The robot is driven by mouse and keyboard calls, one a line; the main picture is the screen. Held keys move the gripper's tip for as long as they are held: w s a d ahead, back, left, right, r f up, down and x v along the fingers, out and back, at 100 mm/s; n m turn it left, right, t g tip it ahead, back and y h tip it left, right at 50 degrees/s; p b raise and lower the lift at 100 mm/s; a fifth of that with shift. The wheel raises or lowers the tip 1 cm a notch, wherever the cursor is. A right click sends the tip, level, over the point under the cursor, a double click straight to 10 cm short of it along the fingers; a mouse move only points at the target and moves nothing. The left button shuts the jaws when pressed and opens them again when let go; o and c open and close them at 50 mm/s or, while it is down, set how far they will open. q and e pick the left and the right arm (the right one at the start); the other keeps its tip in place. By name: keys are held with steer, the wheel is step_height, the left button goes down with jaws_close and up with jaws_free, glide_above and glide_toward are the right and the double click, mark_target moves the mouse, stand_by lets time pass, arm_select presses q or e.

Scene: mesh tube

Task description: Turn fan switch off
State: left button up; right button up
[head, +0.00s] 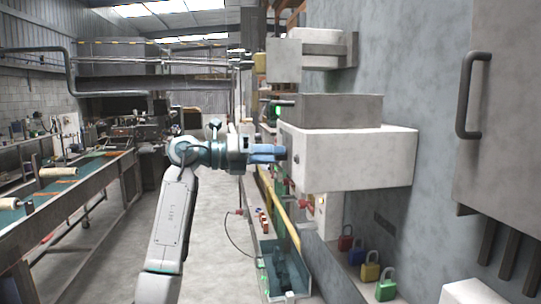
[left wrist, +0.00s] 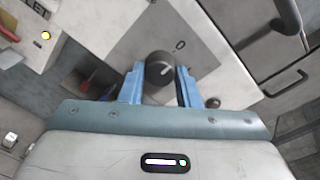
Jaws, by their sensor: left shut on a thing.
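The fan switch is a dark round knob (left wrist: 159,66) with a light pointer line, on a pale plate in the left wrist view. An "O" mark shows on the plate just above and to the right of it. My left gripper (left wrist: 160,80) has its blue fingers on both sides of the knob and is shut on it. In the head view, the left gripper (head: 268,153) reaches the left face of a white box (head: 355,163). The knob is hidden there by the fingers. My right gripper is not in view.
A grey cabinet with a handle (head: 470,95) stands at the right. Several coloured padlocks, one of them green (head: 386,290), are below the white box. A yellow light (left wrist: 46,35) shows at the upper left of the wrist view. A conveyor (head: 75,200) runs along the left.

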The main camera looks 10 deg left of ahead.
arm_select(q)
steer(key=shift+r, duration=0.15)
steer(key=o, duration=1)
steer(key=shift+c, duration=0.2)
steer(key=b+v, duration=0.5)
steer(key=v, duration=0.6)
steer(key=shift+f, duration=0.25)
